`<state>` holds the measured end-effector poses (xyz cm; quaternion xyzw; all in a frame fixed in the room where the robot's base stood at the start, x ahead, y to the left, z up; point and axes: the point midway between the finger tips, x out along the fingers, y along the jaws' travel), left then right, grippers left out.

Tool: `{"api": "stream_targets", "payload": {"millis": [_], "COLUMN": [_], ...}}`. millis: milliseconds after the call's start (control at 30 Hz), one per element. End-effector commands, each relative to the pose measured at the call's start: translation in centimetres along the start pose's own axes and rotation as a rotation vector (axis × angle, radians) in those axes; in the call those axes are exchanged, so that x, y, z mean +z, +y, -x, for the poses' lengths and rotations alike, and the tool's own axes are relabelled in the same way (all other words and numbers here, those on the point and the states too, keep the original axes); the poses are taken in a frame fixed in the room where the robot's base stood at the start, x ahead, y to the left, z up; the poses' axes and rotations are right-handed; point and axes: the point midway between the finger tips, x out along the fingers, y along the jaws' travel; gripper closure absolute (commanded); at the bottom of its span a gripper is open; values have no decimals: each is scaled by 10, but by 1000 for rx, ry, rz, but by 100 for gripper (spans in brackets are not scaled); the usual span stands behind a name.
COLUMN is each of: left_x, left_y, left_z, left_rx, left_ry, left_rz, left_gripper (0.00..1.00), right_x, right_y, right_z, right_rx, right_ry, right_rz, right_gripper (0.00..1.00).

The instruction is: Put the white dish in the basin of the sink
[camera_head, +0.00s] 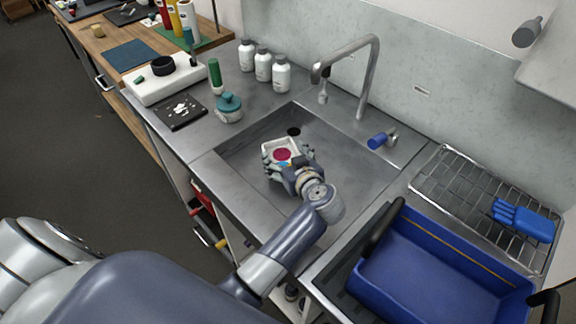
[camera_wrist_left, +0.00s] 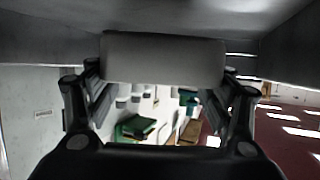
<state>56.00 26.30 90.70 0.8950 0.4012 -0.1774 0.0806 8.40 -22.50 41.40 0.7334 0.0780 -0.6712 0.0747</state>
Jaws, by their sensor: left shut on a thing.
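The white dish (camera_head: 268,148) is a small square dish with pink and blue patches showing inside. It is at my left gripper (camera_head: 284,168), over the basin of the sink (camera_head: 345,178). The gripper is shut on the dish. In the left wrist view the dish shows as a pale block (camera_wrist_left: 163,57) between the fingers (camera_wrist_left: 160,85). I cannot tell whether the dish touches the basin floor. The arm and wrist hide part of the basin's front side. My right gripper is not in view.
A curved faucet (camera_head: 372,75) stands behind the basin. A blue crate (camera_head: 440,262) and a wire rack (camera_head: 455,172) with a blue glove (camera_head: 525,220) are at the right. White bottles (camera_head: 263,66) and a teal-lidded jar (camera_head: 229,108) stand on the left counter.

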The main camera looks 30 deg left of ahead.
Motion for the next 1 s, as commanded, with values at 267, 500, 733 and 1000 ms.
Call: {"api": "stream_targets", "payload": {"millis": [267,500,733,1000], "left_x": [32,33,36,36], "left_y": [0,0,0,0], "left_z": [-13,-14,-14,-14], "left_rx": [0,0,0,0], "left_ry": [0,0,-1,-1], "left_rz": [-3,0,-1,-1], "left_gripper": [51,51,8,6], "right_x": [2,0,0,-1], "right_y": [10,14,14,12], "right_z": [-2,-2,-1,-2], "right_rx": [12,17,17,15], "right_ry": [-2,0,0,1], "right_rz": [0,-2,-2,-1], "right_gripper": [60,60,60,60]}}
